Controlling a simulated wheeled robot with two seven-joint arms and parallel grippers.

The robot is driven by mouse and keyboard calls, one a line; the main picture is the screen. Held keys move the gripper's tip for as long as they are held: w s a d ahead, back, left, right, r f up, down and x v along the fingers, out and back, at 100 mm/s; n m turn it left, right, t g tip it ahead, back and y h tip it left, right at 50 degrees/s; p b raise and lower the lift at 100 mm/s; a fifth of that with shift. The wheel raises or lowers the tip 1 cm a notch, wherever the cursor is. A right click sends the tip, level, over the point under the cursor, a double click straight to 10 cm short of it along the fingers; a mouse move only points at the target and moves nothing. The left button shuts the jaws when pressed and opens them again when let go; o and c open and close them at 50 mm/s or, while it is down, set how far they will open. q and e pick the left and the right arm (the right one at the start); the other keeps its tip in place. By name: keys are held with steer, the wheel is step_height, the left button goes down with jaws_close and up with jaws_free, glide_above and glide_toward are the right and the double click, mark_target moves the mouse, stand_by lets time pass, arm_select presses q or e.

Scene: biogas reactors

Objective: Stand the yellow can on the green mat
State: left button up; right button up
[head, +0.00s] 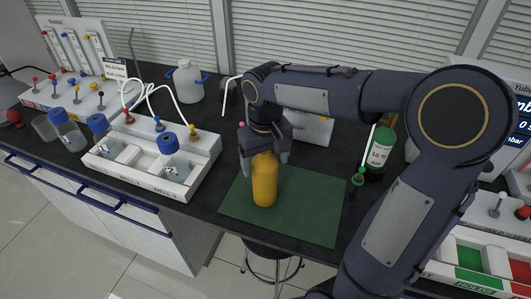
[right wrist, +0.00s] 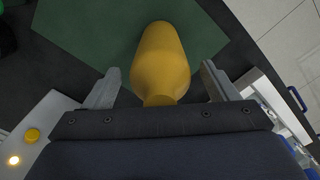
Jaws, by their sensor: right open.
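The yellow can (head: 265,183) stands upright on the green mat (head: 310,212) in the head view, left of the mat's middle. My right gripper (head: 264,152) is at the can's top, its fingers open on either side of it. In the right wrist view the can (right wrist: 160,60) shows between the two spread fingers (right wrist: 158,88), with gaps at both sides. The green mat (right wrist: 75,25) lies under the can there. My left gripper is not in view.
A white reactor tray (head: 150,190) with blue-capped bottles stands left of the mat. A green bottle (head: 381,145) stands to the right. A white jug (head: 187,82) is at the back. The mat's right part is clear. The bench's front edge is close to the mat.

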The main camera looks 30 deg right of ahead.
step_height(320, 180, up, 12)
steer(key=shift+r+p, duration=0.1)
steer(key=shift+p, duration=0.3)
steer(key=s+a+f+t+y, duration=0.2)
steer(key=s+f, duration=0.3)
steer(key=s, duration=0.3)
steer(key=s+a+f+m+t+y, duration=0.1)
steer(key=s+a+f+t, duration=0.1)
steer(key=s+f, duration=0.4)
steer(key=s+t, duration=0.1)
steer(key=s, duration=0.2)
steer(key=shift+a+t+y, duration=0.15)
steer(key=shift+t+y, duration=0.15)
steer(key=shift+y, duration=0.1)
